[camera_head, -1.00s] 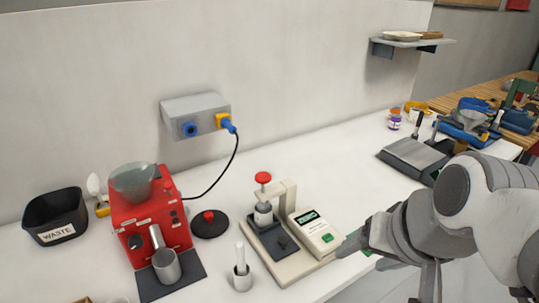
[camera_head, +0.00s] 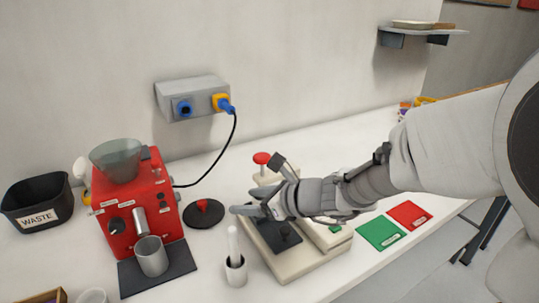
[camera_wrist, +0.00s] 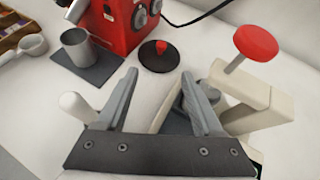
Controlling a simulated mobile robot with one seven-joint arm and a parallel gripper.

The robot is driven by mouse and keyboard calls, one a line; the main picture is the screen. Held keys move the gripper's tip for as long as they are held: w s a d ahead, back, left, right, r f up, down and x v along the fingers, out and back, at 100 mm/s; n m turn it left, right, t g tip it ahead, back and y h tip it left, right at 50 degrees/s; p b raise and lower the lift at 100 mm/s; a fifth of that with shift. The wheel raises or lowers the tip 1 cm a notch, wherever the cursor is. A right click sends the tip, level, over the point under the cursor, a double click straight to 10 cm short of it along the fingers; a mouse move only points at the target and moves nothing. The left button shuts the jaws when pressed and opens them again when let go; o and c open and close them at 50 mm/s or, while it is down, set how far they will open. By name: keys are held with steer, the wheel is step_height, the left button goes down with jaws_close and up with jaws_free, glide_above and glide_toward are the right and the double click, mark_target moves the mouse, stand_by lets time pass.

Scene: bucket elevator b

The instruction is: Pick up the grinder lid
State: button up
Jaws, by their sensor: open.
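The grinder lid is a round black disc with a red knob (camera_head: 203,214), lying flat on the white counter to the right of the red grinder (camera_head: 140,205). In the wrist view the lid (camera_wrist: 159,57) lies beyond my fingertips, roughly in line with the gap between them. My gripper (camera_head: 257,186) is open and empty, to the right of the lid and above the tester with the red-topped lever. Its two fingers (camera_wrist: 160,79) show spread apart in the wrist view. The lid is apart from the fingers and fully visible.
A white tester with a red knob (camera_wrist: 256,43) stands close by my right finger. A small cup with a white-handled tool (camera_head: 236,268) stands near the left finger. A metal cup (camera_head: 151,257) sits before the grinder. A blue-plugged cable hangs behind the lid.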

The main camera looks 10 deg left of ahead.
mark_target(202, 202)
steer(key=shift+m, duration=0.5)
steer(key=b+x, duration=0.2)
steer(key=x, duration=1.6)
steer(key=shift+w+f+b, duration=0.15)
steer(key=shift+f+b, duration=0.05)
steer(key=shift+b, duration=0.1)
jaws_close()
